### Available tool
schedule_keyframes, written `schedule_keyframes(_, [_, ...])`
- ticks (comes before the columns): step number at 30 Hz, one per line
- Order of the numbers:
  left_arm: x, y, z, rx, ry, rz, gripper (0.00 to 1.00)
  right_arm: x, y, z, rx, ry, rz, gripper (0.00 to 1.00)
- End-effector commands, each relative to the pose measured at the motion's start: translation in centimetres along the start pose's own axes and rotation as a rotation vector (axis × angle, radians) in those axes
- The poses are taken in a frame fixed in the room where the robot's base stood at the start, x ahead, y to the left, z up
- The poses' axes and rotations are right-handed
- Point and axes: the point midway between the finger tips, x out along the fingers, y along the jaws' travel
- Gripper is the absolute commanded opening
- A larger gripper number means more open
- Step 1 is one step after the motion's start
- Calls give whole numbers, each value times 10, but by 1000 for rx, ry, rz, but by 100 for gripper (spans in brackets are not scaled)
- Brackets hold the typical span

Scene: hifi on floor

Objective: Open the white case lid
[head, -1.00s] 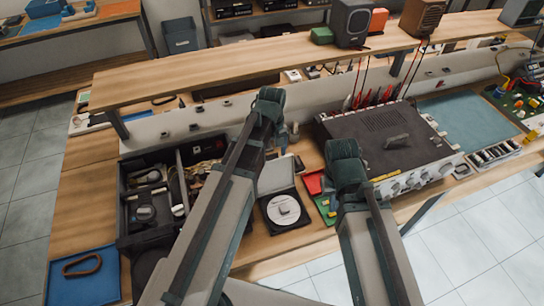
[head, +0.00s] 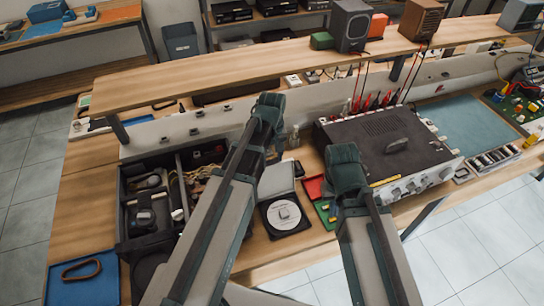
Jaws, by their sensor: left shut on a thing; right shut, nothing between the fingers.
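The white case (head: 262,216) lies open on the bench between my arms, with a round white disc (head: 285,213) in its dark-edged base. Its pale grey-white lid (head: 276,181) is swung up and back from the rear edge. My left gripper (head: 277,151) is at the far edge of the lid and shut on it; its fingertips are mostly hidden behind my wrist. My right gripper (head: 333,196) is shut and empty to the right of the case; my own wrist hides most of its fingers.
A divided dark box (head: 122,215) with loose items stands left. A red and green open case (head: 313,187) lies close by the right gripper. A dark instrument (head: 388,141) stands right. A blue tray (head: 95,288) is at front left. A shelf (head: 235,66) spans behind.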

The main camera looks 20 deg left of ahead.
Motion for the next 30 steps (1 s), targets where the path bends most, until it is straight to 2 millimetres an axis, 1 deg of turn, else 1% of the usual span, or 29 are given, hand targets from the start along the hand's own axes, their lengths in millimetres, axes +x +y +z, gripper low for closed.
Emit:
schedule_keyframes(6, [-5,-3,31,5,133,0,0,-3,0,0,0,0,0,0])
schedule_keyframes(9, [-5,-2,38,4,188,-1,0,-1,0,0,0,0,0,0])
schedule_keyframes(13, [-7,0,39,1,217,0,0,-1,0,0,0,0,0,0])
schedule_keyframes(20, [-7,0,38,0,217,0,0,-2,0,0,0,0,0,0])
schedule_keyframes(21, [-7,0,38,0,217,0,58,-2,0,0,0,0,0,0])
schedule_keyframes(23, [-7,0,38,0,217,0,68,-2,0,0,0,0,0,0])
schedule_keyframes(24, [-7,0,38,0,217,0,76,-2,0,0,0,0,0,0])
schedule_keyframes(26, [-7,0,38,0,217,0,85,-2,0,0,0,0,0,0])
schedule_keyframes(30, [-7,0,38,0,216,0,85,-2,0,0,0,0,0,0])
